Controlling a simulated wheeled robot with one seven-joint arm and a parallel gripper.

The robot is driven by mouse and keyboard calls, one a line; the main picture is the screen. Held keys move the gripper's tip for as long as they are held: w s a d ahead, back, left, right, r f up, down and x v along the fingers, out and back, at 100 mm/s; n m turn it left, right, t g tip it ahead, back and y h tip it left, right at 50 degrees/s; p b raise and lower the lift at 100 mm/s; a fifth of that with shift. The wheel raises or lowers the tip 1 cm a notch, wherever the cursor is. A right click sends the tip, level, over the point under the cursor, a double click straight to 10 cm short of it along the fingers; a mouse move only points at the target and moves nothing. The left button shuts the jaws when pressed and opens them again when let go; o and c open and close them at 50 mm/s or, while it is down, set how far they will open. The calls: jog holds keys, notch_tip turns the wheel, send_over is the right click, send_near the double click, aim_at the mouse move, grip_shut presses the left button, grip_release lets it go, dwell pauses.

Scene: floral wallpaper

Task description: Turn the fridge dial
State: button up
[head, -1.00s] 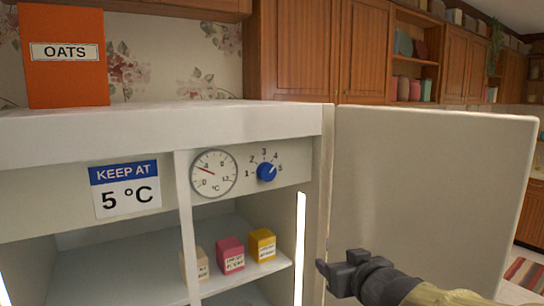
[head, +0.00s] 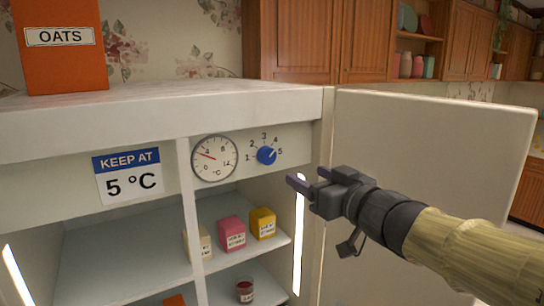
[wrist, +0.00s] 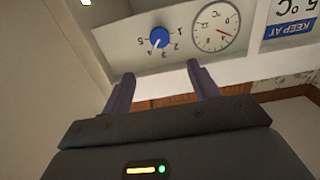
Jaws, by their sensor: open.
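The blue fridge dial (head: 266,155) sits on the panel inside the open fridge, with numbers 1 to 5 around it. Its white mark points up and right, roughly between 4 and 5. Left of it is a round °C gauge (head: 214,158); its red needle points up-left, near 4. A sign (head: 128,176) reads "KEEP AT 5 °C". My gripper (head: 306,176) is open and empty, right of and below the dial, apart from it. In the wrist view the dial (wrist: 159,38) appears upside down beyond the gap between the fingertips (wrist: 160,70).
The open fridge door (head: 430,140) stands on the right, behind my arm. Small cartons (head: 232,234) stand on the shelf below the dial, and a jar (head: 245,290) is lower down. An orange oats box (head: 60,60) stands on the fridge top.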

aim_at(269, 155)
jog(key=p+x, duration=0.3)
jog(key=x, duration=1.2)
jog(key=shift+p, duration=0.3)
jog(key=shift+s, duration=0.1)
jog(key=c, duration=1)
